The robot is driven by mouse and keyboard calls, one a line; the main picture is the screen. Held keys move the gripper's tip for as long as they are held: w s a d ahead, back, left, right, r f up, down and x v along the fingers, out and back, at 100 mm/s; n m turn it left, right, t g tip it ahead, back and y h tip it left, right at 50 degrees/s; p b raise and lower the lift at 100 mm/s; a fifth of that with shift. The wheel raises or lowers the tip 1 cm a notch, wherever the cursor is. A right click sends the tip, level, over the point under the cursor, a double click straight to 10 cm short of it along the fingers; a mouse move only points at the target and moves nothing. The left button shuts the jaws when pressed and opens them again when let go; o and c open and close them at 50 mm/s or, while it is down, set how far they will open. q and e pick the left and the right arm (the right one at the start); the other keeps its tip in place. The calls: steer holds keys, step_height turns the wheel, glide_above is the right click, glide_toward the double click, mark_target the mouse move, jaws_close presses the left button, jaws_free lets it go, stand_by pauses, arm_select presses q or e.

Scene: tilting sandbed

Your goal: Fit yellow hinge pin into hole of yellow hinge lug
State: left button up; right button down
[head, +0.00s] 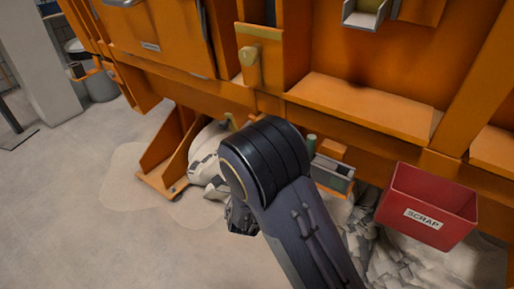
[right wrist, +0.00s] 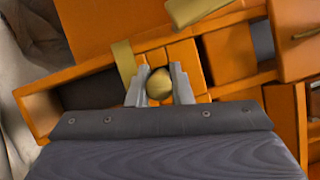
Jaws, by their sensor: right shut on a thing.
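In the right wrist view my right gripper (right wrist: 160,92) is shut on the yellow hinge pin (right wrist: 159,82), whose rounded end shows between the two grey fingers. Orange framework lies behind it. A flat yellow strip (right wrist: 124,60) stands just left of the fingers and a rounded yellow piece (right wrist: 195,10) lies above them; I cannot tell which is the hinge lug, and no hole shows. In the head view my right arm hides its fingers and the pin. My left gripper is out of view.
A large orange machine (head: 360,100) fills the top, with a yellow handle-like piece (head: 249,66) on its front. A red SCRAP bin (head: 428,218) stands at right over rubble. A white sack (head: 207,150) and a grey-green box (head: 332,174) flank my arm.

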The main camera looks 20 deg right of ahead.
steer(key=shift+w+d+r+p, duration=0.2)
steer(key=shift+w+d+p, duration=0.2)
steer(key=shift+d, duration=0.2)
stand_by(0.4)
steer(key=s+a+f+p, duration=0.1)
steer(key=s+a, duration=0.4)
steer(key=a, duration=0.2)
steer(key=shift+s+f, duration=0.2)
steer(key=shift+f, duration=0.15)
stand_by(0.9)
stand_by(0.3)
steer(key=shift+w+d+r+p, duration=0.2)
steer(key=shift+w+d+p, duration=0.5)
steer(key=shift+d, duration=0.2)
steer(key=shift+p, duration=0.45)
stand_by(0.6)
steer(key=shift+p, duration=0.6)
stand_by(0.5)
steer(key=shift+w+d+r+p, duration=0.2)
steer(key=shift+w+d+p, duration=0.15)
steer(key=shift+w+d, duration=0.3)
steer(key=shift+w+d+r+p, duration=0.15)
steer(key=shift+w+d+p, duration=0.25)
steer(key=shift+d, duration=0.35)
stand_by(0.3)
